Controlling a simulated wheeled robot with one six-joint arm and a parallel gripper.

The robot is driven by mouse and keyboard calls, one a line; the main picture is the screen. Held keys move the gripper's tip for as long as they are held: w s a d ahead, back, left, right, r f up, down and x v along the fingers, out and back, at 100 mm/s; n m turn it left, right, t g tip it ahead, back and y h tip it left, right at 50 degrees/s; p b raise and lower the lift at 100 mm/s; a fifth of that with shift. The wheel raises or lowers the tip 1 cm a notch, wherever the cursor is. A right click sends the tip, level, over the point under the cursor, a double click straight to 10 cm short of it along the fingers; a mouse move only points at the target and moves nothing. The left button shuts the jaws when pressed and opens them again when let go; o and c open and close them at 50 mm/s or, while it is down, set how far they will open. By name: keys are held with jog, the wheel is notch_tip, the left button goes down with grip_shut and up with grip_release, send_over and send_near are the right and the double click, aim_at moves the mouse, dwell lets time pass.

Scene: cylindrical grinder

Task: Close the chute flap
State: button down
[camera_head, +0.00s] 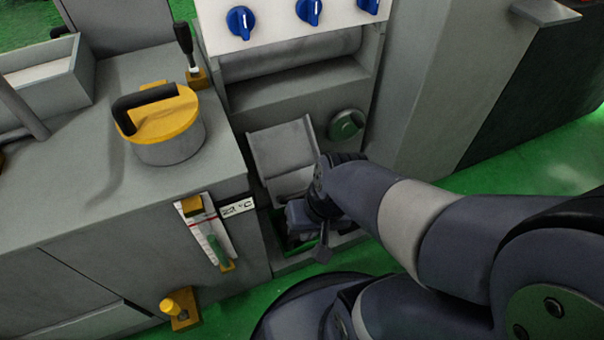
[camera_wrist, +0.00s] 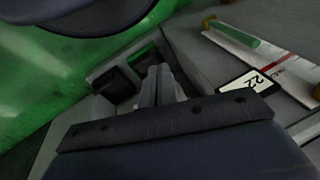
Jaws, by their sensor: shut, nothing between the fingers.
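The chute (camera_head: 283,150) is a sloping grey panel with raised side edges, low on the machine front in the head view. A lighter grey plate (camera_head: 290,184) at its lower end looks like the flap; my arm partly hides it, and I cannot tell its exact angle. My gripper (camera_head: 296,214) is at the lower edge of this plate, above a dark opening. In the wrist view the fingers (camera_wrist: 158,85) are together and empty, pointing toward a grey box with dark openings (camera_wrist: 118,82). Contact with the flap cannot be made out.
A green knob (camera_head: 346,125) is right of the chute. Blue knobs (camera_head: 309,11) are above. Left stands a grey cabinet with a yellow-lidded pot (camera_head: 166,125), a level gauge (camera_head: 208,232) and a yellow tap (camera_head: 180,307). Green floor (camera_head: 236,312) is free in front.

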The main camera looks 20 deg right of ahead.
jog(key=w+d+r+n+h+p, duration=0.1)
jog(key=w+d+p, duration=0.2)
jog(key=w, duration=0.6)
jog(key=w+d+r+n+h+p, duration=0.15)
jog(key=w+d, duration=0.25)
jog(key=w, duration=0.4)
jog(key=shift+y, duration=0.25)
jog(key=f+b, duration=0.1)
jog(key=f, duration=0.4)
jog(key=w+f+b, duration=0.1)
jog(key=f+b, duration=0.1)
jog(key=f, duration=0.2)
jog(key=f+b, duration=0.1)
jog(key=f, duration=0.4)
jog(key=shift+w+a+f, duration=0.25)
jog(key=shift+w+f, duration=0.05)
jog(key=shift+w, duration=0.1)
